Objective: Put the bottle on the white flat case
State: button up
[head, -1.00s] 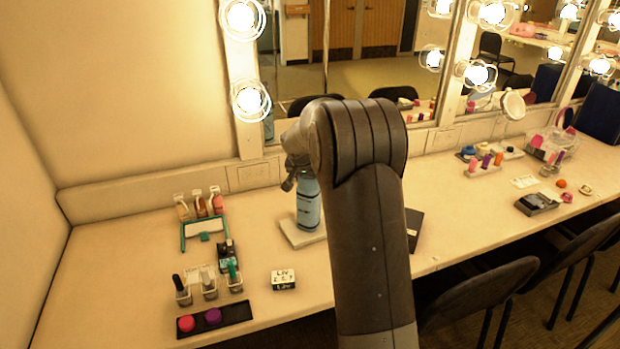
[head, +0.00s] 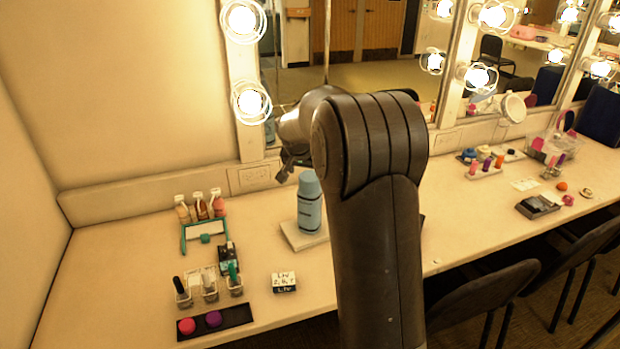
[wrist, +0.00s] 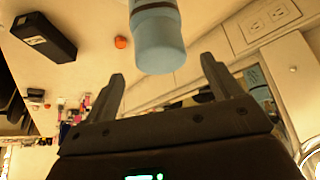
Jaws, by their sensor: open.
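The light blue bottle (head: 309,205) stands upright on the white flat case (head: 293,236) on the counter. In the wrist view the top of the bottle (wrist: 160,42) is seen ahead of the fingertips, apart from them. My gripper (wrist: 160,88) is open and empty, its two dark fingers spread. In the head view my gripper (head: 290,165) is up behind and slightly left of the bottle's cap, partly hidden by my arm. My arm hides the right part of the case.
Small bottles (head: 201,206), a teal-framed item (head: 205,237), clear holders (head: 209,287) and a dark tray (head: 214,321) fill the left counter. A small labelled box (head: 284,282) sits in front of the case. The mirror wall (head: 245,140) runs behind. Chairs (head: 485,290) line the front right.

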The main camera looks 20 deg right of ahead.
jog(key=s+a+r+n+y, duration=0.15)
jog(key=s+r, duration=0.25)
jog(key=s, duration=0.4)
jog(key=s+a+r+n, duration=0.1)
jog(key=s+a+r, duration=0.25)
jog(key=s, duration=0.35)
jog(key=s+a+r+n, duration=0.15)
jog(key=s+r, duration=0.25)
jog(key=s, duration=0.4)
jog(key=s+a+f+n+y, duration=0.1)
jog(key=s+a+f, duration=0.1)
jog(key=s, duration=0.7)
jog(key=s+a+f+n+y, duration=0.1)
jog(key=s+a+f+n, duration=0.1)
jog(key=s, duration=0.7)
jog(key=shift+a+t, duration=0.4)
jog(key=shift+a, duration=0.05)
